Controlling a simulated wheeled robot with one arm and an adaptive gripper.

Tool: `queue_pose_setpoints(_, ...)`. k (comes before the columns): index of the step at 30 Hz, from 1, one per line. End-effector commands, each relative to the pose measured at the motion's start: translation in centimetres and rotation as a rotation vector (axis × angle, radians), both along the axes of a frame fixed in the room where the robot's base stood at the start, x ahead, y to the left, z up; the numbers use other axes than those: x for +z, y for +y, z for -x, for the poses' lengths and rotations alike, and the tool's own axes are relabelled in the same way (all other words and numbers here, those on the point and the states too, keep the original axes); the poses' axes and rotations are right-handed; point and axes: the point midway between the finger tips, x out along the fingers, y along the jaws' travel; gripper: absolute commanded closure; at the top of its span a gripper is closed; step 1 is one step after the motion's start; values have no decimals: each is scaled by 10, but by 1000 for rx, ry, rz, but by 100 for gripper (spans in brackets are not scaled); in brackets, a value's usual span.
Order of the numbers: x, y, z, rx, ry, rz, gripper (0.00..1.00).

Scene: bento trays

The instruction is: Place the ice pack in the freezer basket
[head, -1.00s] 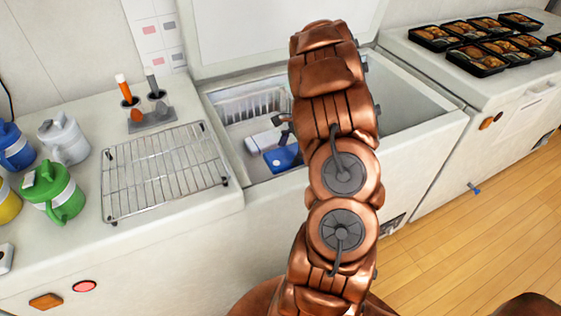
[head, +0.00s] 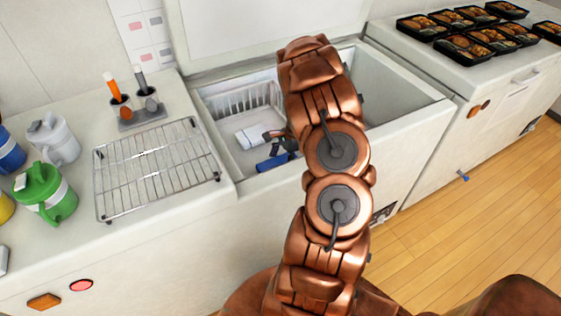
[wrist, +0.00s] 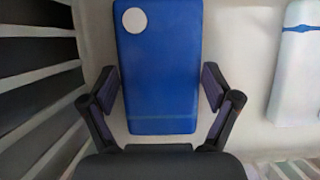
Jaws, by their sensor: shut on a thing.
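The blue ice pack (head: 272,163) is inside the open chest freezer, partly hidden by my arm in the head view. In the wrist view the ice pack (wrist: 160,75) is a flat blue slab with a white round spot. My gripper (wrist: 158,92) has one finger on each long side of it and is shut on it. In the head view my gripper (head: 281,142) is low in the freezer, half hidden. The white slatted freezer basket (head: 240,102) is at the freezer's left; its slats also fill the left of the wrist view (wrist: 40,75).
A white pack (head: 253,136) lies beside the ice pack; it shows at the right of the wrist view (wrist: 296,75). The freezer rim (head: 280,176) and raised lid (head: 265,30) surround the opening. A wire rack (head: 157,168) and jugs (head: 47,190) stand left.

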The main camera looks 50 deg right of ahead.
Motion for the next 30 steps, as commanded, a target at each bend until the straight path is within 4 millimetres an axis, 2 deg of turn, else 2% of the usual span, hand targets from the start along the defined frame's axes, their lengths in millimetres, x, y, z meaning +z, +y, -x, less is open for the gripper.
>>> queue_pose_setpoints(3,-3,0,0,1,0,0,68)
queue_pose_setpoints(4,-2,0,0,1,0,1,9)
queue_pose_setpoints(6,-2,0,0,1,0,1,2)
queue_pose_setpoints(20,2,-1,0,0,-1,1,0)
queue_pose_setpoints(23,12,-5,1,-1,-2,2,0)
queue_pose_setpoints(30,54,-22,6,-1,-3,4,0)
